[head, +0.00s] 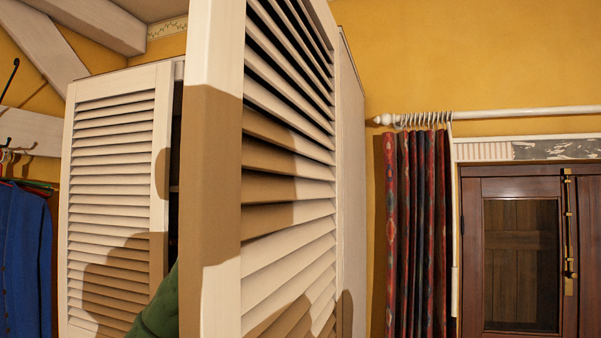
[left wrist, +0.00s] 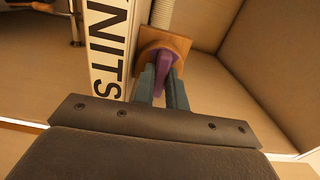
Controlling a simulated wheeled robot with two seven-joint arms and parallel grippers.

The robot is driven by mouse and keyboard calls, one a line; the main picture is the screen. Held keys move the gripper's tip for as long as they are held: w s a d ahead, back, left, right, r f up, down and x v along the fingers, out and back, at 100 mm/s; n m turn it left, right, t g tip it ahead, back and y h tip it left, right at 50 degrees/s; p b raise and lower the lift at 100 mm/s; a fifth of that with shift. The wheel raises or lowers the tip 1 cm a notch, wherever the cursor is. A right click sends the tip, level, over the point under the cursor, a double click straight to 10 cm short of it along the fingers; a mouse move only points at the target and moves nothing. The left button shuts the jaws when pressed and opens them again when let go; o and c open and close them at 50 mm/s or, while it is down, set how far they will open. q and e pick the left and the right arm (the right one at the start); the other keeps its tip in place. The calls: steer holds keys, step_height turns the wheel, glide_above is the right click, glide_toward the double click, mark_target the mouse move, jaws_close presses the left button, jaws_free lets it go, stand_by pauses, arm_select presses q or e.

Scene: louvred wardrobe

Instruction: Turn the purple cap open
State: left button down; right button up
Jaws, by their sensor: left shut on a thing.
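The purple cap (left wrist: 163,70) shows in the left wrist view, on an orange-brown square plate (left wrist: 176,42). My left gripper (left wrist: 163,82) is shut on the purple cap, with one dark finger on each side of it. The fingers hide part of the cap, so I cannot tell how far it is turned. The head view shows neither the cap nor my left gripper. My right gripper is in neither view.
A white box (left wrist: 107,40) with black lettering stands close left of the cap. A pale ribbed tube (left wrist: 162,13) is behind the plate. An open louvred wardrobe door (head: 215,200) fills the head view's middle; another louvred door (head: 110,180) is left. Patterned curtains (head: 415,230) hang right.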

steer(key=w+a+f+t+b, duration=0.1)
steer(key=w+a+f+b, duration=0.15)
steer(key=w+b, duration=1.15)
arm_select(q)
steer(key=shift+f+n+b, duration=0.1)
steer(key=shift+n+b, duration=0.35)
steer(key=shift+n, duration=8.55)
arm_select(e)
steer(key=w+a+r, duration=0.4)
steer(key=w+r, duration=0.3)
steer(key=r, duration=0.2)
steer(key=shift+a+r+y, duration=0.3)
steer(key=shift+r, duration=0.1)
arm_select(q)
steer(key=c, duration=1.4)
jaws_free()
steer(key=shift+c, duration=0.2)
